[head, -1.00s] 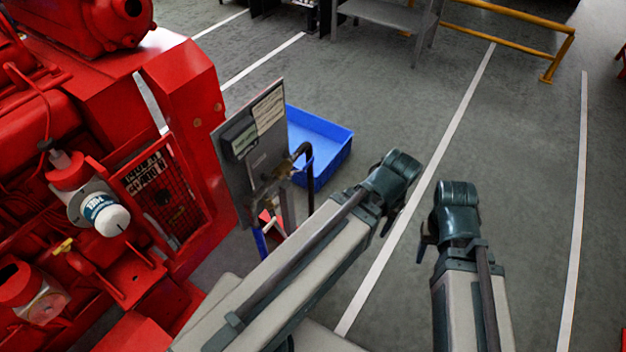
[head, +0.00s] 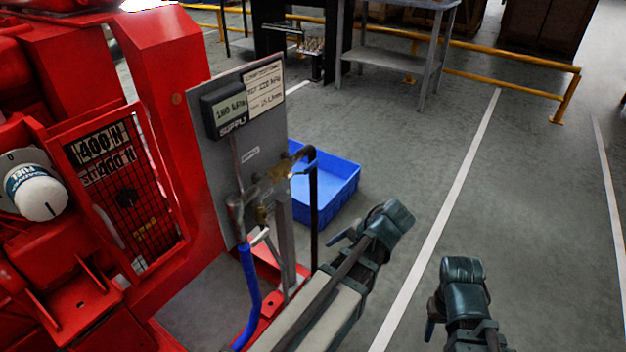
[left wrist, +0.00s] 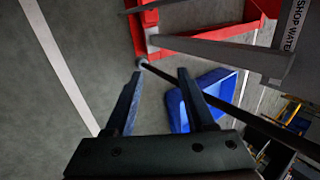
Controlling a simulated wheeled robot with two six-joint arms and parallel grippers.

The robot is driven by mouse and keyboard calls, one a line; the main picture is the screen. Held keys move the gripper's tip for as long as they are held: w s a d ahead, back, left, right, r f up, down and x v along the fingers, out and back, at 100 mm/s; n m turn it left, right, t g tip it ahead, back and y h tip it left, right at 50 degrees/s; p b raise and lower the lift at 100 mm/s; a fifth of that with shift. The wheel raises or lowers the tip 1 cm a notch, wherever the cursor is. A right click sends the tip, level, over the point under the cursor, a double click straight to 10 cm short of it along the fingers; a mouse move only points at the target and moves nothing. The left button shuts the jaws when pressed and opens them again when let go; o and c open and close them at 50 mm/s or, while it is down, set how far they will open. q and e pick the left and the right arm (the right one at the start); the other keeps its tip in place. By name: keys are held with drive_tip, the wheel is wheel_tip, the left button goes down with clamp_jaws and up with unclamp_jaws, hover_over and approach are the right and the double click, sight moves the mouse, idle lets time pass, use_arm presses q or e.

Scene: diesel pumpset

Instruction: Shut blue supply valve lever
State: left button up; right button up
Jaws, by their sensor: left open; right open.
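The supply panel (head: 220,165) stands beside the red machine, with a "180 kPa SUPPLY" display (head: 230,110). Brass valve fittings (head: 283,171) and a lower brass fitting (head: 262,214) sit on the piping before it. A blue hose (head: 248,290) hangs below. My right gripper (head: 434,316) is open at lower right, away from the panel.
A blue crate (head: 335,190) lies on the floor behind the dark upright pipe (head: 314,205). A red base (head: 270,262) carries the panel stand. The red machine (head: 165,100) fills the left. A grey table (head: 385,60) and yellow rail (head: 515,87) stand behind. Floor at right is clear.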

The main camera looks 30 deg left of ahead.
use_arm(q)
drive_tip(key=w+a+r+y, duration=0.2)
drive_tip(key=w+r+y, duration=0.2)
drive_tip(key=r+y, duration=0.3)
drive_tip(key=t+y, duration=0.1)
drive_tip(key=y, duration=0.3)
approach(314, 166)
drive_tip(key=a, duration=1)
drive_tip(key=shift+w+a+f, duration=0.15)
drive_tip(key=shift+w+a, duration=0.05)
drive_tip(key=shift+w, duration=0.2)
drive_tip(key=shift+c, duration=0.3)
clamp_jaws()
